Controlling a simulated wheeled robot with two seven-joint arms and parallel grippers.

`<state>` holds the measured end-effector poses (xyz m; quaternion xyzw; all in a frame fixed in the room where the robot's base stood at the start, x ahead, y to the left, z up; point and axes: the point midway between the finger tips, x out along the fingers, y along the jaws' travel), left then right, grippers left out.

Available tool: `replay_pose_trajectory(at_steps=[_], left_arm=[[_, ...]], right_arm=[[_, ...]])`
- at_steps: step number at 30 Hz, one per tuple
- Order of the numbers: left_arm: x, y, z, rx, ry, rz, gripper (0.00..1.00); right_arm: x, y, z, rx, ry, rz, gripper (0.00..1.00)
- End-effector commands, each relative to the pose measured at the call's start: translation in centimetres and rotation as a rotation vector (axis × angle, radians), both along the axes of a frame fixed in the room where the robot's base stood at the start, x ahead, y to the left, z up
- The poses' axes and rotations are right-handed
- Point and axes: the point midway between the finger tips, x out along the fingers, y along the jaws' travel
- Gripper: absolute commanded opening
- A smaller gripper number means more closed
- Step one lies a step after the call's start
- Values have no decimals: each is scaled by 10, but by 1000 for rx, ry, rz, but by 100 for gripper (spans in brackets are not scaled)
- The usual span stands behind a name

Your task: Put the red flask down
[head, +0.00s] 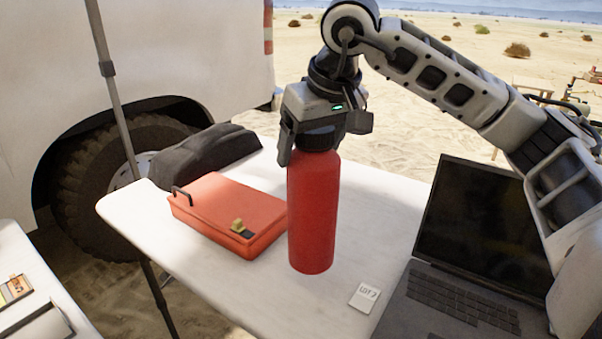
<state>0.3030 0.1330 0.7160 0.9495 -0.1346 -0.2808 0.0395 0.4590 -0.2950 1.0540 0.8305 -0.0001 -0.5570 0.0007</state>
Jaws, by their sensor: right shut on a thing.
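The red flask (313,212) is upright in the head view, with a dark cap at its top. My right gripper (318,140) comes down from above and is shut on the flask's cap. The flask is over the white table (226,278), between an orange-red case and a laptop. I cannot tell whether its base touches the table top. My left gripper is not in view.
The orange-red case (222,212) lies left of the flask, close to it. An open laptop (455,260) stands at the right. A dark bag (205,152) is behind the case. Bare table shows front left.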

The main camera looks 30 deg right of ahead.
Motion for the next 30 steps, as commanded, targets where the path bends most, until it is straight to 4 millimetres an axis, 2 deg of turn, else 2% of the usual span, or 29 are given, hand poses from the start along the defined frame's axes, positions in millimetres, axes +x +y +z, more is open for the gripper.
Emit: replay_pose_trajectory(at_steps=[4, 14, 21, 30], left_arm=[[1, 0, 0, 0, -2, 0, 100], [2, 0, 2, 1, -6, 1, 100], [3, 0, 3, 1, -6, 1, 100], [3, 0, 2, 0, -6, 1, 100]], right_arm=[[17, -1, -18, 1, -4, -1, 7], [34, -2, -39, 1, -5, -1, 7], [34, -3, -66, 2, -6, -1, 7], [34, -3, -69, 2, -8, -1, 7]])
